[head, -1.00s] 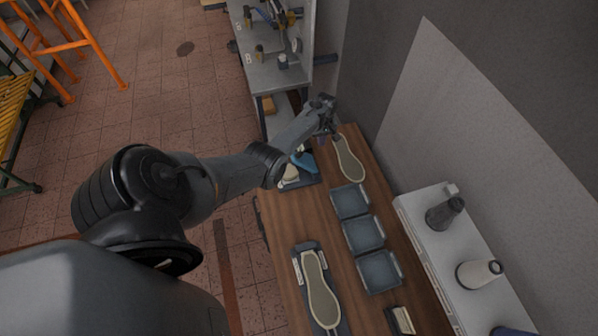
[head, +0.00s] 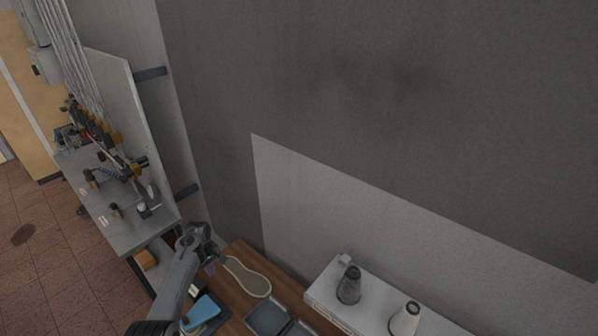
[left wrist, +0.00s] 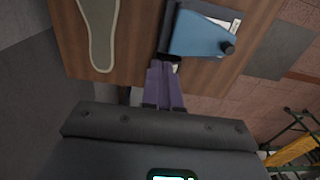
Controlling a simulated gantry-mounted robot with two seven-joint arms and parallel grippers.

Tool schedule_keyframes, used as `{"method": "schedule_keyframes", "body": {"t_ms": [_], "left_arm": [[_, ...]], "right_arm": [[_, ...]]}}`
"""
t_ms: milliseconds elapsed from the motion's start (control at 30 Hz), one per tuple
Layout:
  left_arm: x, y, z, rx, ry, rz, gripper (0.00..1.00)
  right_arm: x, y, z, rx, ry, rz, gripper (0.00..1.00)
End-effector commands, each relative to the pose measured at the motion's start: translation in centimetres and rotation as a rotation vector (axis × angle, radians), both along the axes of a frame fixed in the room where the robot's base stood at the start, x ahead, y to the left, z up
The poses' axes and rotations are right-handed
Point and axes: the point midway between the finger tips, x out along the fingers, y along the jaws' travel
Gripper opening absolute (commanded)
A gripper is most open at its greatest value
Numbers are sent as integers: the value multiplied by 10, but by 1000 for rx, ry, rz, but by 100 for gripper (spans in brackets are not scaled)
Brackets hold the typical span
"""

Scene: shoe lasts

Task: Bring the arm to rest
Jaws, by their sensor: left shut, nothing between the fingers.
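My left gripper (head: 210,267) is near the far end of the wooden table (head: 240,300), with its arm coming in from the lower left. In the left wrist view its purple fingers (left wrist: 164,85) are together, with nothing between them. A pale sole-shaped piece (head: 248,277) lies on the table to the right of the gripper; it also shows at the upper left of the left wrist view (left wrist: 100,30). My right gripper is in neither view.
A blue object (head: 203,311) lies on a dark holder near my arm. Blue-grey trays (head: 268,319) are at the bottom edge. A white shelf with a dark cone (head: 349,285) and a pale cone (head: 405,319) stands along the wall. A grey bench (head: 120,215) with tools is at the left.

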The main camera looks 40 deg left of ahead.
Motion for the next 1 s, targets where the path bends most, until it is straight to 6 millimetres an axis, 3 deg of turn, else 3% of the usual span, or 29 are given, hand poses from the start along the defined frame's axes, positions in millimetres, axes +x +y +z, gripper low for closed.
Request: {"method": "schedule_keyframes", "body": {"t_ms": [167, 300, 367, 467, 533, 667, 767, 867, 1000], "left_arm": [[-48, -10, -43, -11, 97, -10, 0], [-116, -31, -94, 15, 233, -78, 0], [-142, -42, -107, 50, 276, -136, 0], [-174, -71, -118, 107, 316, -263, 0], [-191, -101, -120, 133, 324, -387, 0], [-208, -168, -110, 144, 293, -632, 0], [-217, -227, -91, 132, 237, -823, 0], [-220, -287, -59, 115, 150, -1007, 0], [-215, -357, 2, 106, -9, -1235, 0]], "right_arm": [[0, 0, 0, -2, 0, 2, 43], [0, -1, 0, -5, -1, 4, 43], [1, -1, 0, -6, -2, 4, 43], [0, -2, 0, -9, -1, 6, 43], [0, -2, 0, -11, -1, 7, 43], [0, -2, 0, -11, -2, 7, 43], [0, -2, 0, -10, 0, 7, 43], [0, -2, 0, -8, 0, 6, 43], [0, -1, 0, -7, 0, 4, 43]]}}
